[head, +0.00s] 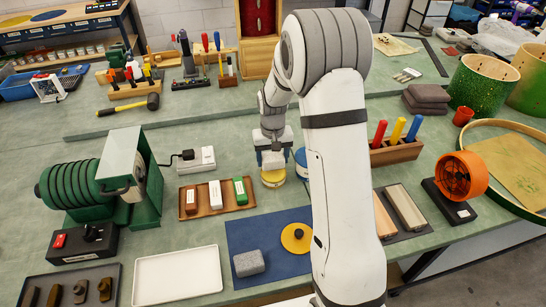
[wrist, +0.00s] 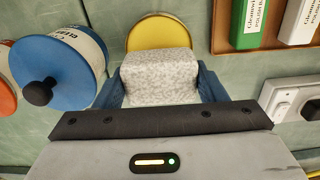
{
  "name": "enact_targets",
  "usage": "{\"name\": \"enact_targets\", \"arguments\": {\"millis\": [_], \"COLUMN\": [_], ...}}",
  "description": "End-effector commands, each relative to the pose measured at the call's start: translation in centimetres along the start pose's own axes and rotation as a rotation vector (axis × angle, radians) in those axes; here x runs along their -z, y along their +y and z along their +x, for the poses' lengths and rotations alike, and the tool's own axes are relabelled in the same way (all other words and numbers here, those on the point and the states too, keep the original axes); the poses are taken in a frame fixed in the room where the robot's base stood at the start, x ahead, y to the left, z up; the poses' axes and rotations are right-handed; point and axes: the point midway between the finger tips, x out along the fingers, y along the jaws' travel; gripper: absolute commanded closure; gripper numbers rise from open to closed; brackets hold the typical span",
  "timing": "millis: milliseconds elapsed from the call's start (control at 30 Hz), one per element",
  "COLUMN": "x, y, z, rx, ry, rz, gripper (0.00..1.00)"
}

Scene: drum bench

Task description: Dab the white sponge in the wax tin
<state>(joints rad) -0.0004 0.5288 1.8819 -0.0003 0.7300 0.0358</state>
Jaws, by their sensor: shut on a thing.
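My gripper (wrist: 160,88) is shut on the white speckled sponge (wrist: 158,78), with a blue finger on each side of it. The sponge is over the open round yellow tin (wrist: 156,22), covering part of it in the wrist view. I cannot tell whether the sponge touches the wax inside. A yellow lid with a black knob (head: 296,236) lies on the blue mat (head: 225,228).
A blue tin with a black-knobbed lid (wrist: 60,68) stands close beside the yellow tin. A wooden tray (head: 217,209) with several small boxes is to its left. An empty white tray (head: 177,276) is in front.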

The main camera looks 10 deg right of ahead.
Motion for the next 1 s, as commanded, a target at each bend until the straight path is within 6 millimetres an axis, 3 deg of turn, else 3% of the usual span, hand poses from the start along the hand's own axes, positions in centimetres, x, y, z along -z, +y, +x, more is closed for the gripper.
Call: {"name": "enact_targets", "arguments": {"millis": [1000], "x": [0.0], "y": [0.0], "z": [1.1], "rx": [0.000], "ry": [0.000], "rz": [0.000], "gripper": [0.54]}}
